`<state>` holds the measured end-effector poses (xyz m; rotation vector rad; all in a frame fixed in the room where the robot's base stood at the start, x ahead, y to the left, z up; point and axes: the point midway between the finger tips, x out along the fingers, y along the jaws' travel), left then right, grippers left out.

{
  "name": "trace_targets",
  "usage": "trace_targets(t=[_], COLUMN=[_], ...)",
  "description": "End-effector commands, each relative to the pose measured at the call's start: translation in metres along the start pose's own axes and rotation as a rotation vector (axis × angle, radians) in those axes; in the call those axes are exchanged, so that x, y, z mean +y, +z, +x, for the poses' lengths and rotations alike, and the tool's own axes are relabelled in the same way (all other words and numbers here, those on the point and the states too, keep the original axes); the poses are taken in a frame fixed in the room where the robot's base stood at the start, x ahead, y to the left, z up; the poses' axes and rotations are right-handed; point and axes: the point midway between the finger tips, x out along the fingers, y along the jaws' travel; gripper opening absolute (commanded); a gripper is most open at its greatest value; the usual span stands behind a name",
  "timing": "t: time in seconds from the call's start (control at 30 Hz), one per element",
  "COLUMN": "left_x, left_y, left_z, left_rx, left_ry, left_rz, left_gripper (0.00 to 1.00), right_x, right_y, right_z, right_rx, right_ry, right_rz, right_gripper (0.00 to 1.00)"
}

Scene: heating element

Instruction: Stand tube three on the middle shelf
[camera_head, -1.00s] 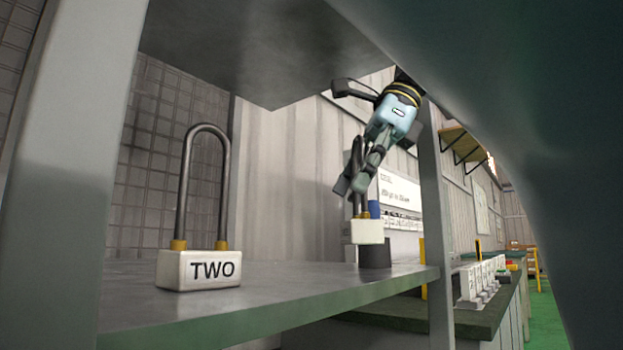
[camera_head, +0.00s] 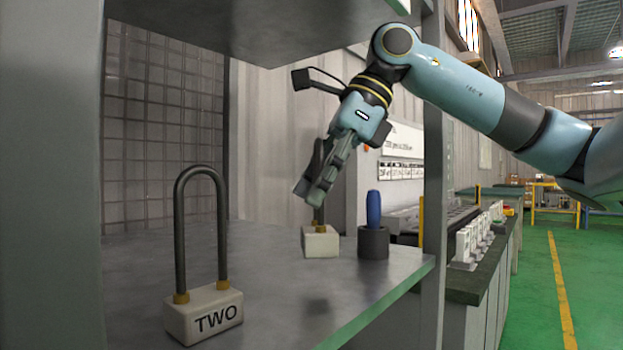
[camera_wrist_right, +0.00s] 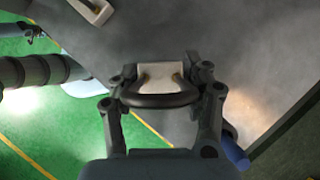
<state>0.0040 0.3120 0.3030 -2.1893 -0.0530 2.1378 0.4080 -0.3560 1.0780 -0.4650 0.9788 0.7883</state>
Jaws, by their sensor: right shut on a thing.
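My right gripper (camera_head: 309,194) reaches in over the grey shelf (camera_head: 270,275) from the right, fingers pointing down. It is shut on the dark bent loop of a heating tube with a white base (camera_head: 321,242). The base hangs below the fingers, and a dark shadow lies on the shelf beneath, so it looks held above the surface. No label shows on it. In the right wrist view the loop (camera_wrist_right: 160,100) lies between the two fingers. Tube TWO (camera_head: 203,314) stands upright at the shelf's front left. My left gripper is out of view.
A dark cup (camera_head: 373,243) with a blue handle (camera_head: 374,207) in it stands right of the held tube, near a grey upright post (camera_head: 435,190). Another shelf (camera_head: 250,25) is overhead. The shelf between tube TWO and the cup is clear.

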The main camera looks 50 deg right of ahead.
Motion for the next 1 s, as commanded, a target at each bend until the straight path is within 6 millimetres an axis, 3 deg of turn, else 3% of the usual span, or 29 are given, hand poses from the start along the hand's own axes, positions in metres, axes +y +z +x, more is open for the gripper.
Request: trace_targets(t=[0.27,0.4,0.5,0.97,1.0], left_x=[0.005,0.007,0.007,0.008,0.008], left_y=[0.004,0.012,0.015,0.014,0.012], left_z=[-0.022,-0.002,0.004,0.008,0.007], left_rx=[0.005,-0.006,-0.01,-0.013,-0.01], left_ry=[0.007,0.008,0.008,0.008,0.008], left_rz=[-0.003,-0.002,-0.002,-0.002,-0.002], left_gripper=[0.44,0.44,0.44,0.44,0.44], right_x=[0.003,0.001,0.001,0.002,0.002], right_y=[0.011,-0.006,-0.011,-0.011,-0.011], right_z=[0.001,0.029,0.038,0.04,0.039], right_rx=[-0.006,0.007,0.004,-0.001,-0.002], right_ry=[0.002,0.0,0.0,-0.001,-0.001], right_rz=[0.005,0.009,0.009,0.007,0.007], right_gripper=[0.0,0.0,0.0,0.0,0.52])
